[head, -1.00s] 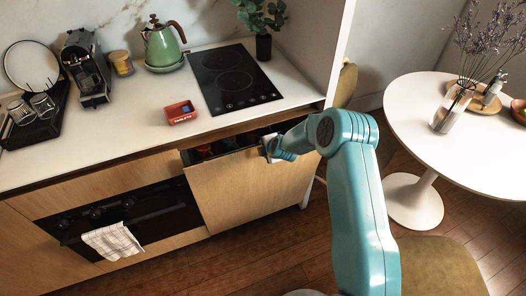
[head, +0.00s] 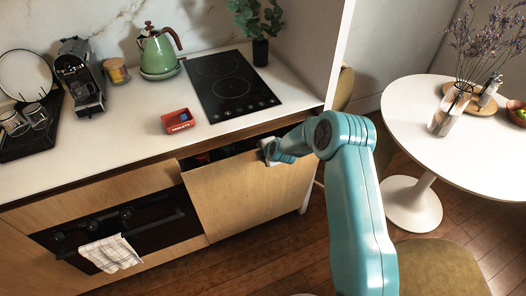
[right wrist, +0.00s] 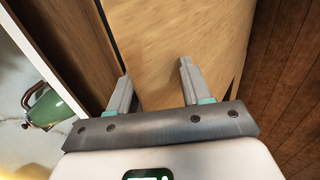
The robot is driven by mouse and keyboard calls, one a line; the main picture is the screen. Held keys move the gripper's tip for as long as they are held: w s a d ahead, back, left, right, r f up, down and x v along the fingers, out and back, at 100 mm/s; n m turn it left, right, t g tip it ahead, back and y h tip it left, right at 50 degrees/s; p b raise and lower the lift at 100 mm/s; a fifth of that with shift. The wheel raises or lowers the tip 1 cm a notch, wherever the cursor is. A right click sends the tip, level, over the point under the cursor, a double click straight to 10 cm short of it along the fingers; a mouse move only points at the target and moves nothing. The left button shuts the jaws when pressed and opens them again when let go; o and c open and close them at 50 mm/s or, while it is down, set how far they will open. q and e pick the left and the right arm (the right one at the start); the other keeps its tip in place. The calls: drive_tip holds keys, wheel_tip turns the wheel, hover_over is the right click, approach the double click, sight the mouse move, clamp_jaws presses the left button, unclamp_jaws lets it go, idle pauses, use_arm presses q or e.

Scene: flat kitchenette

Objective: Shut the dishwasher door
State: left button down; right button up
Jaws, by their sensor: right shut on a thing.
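The dishwasher door (head: 245,195) is a light wood panel under the counter. It stands tilted slightly outward, with a narrow dark gap (head: 222,153) along its top and a little of the inside showing. My right gripper (head: 270,152) is at the door's top edge, right of its middle, and is shut on the door. In the right wrist view, its two fingers (right wrist: 158,85) stand over the wood of the door (right wrist: 165,35); their contact with the edge is partly hidden. My left gripper is not in view.
The white counter (head: 110,140) above holds a red box (head: 178,121), a black hob (head: 230,85) and a green kettle (head: 157,52). An oven (head: 125,225) with a towel is at left. A round white table (head: 440,170) and a chair seat (head: 440,268) are at right.

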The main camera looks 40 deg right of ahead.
drive_tip(key=shift+f, duration=0.2)
drive_tip(key=shift+s+r, duration=0.1)
drive_tip(key=shift+r, duration=0.05)
drive_tip(key=v, duration=1.6)
drive_tip(key=shift+r, duration=0.2)
drive_tip(key=shift+d, duration=0.1)
